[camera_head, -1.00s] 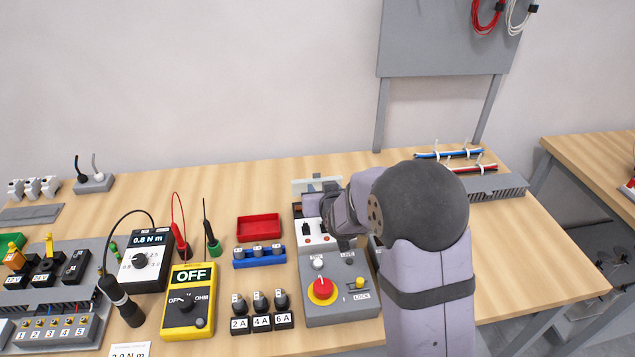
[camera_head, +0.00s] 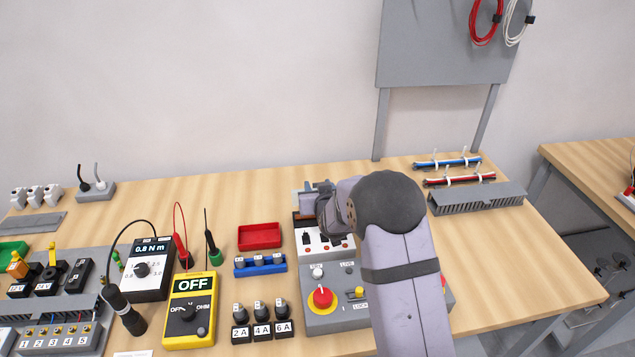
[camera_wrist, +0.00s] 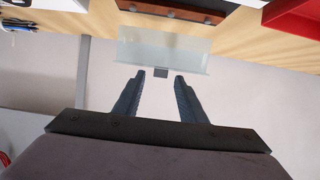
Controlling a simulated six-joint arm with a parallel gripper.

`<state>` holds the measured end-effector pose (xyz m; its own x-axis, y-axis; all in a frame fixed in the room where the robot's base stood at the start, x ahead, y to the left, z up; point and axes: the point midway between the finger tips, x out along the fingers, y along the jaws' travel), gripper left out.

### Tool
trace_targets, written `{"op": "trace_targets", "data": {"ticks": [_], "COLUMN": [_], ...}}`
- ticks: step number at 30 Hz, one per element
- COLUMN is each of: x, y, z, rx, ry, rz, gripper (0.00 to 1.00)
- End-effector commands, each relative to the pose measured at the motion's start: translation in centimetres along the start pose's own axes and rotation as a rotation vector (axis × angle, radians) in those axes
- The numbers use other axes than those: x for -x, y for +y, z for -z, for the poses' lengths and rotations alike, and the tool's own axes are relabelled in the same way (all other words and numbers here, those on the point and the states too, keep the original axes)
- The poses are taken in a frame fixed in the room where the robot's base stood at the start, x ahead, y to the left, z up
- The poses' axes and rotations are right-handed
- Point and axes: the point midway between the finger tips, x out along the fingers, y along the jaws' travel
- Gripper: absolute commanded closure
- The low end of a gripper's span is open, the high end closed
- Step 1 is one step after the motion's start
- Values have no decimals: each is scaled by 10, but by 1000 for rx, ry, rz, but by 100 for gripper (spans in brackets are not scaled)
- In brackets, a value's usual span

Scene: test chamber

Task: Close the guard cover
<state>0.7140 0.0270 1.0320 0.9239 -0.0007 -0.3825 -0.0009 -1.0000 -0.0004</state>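The guard cover (camera_wrist: 190,55) is a clear, pale panel standing raised at the back of a fixture; a small dark tab (camera_wrist: 160,72) sits at its edge in the wrist view. In the head view only a sliver of the cover (camera_head: 297,203) shows left of my gripper (camera_head: 318,192). The fixture's white face (camera_head: 312,240) has black and red parts in front of it. In the wrist view my gripper (camera_wrist: 160,80) is open, its two fingers apart, with the tab between or just beyond the fingertips. I cannot tell whether they touch it.
A grey control box with a red knob (camera_head: 322,298) stands in front of the fixture. A red tray (camera_head: 259,235) and a blue holder (camera_head: 260,265) are to the left. A grey slotted duct (camera_head: 478,199) lies to the right. Bare table lies behind the fixture.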

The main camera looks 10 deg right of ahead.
Motion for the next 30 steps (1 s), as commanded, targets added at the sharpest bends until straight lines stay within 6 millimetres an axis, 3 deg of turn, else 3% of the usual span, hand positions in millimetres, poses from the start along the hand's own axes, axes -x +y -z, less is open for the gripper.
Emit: {"op": "trace_targets", "data": {"ticks": [6,17,22,30], "x": [-14,-16,-16,-17], "y": [0,0,0,0], "z": [0,0,0,-4], "rx": [0,1,1,0], "ry": [0,0,0,12], "rz": [0,0,0,0], "gripper": [62,62,100,100]}}
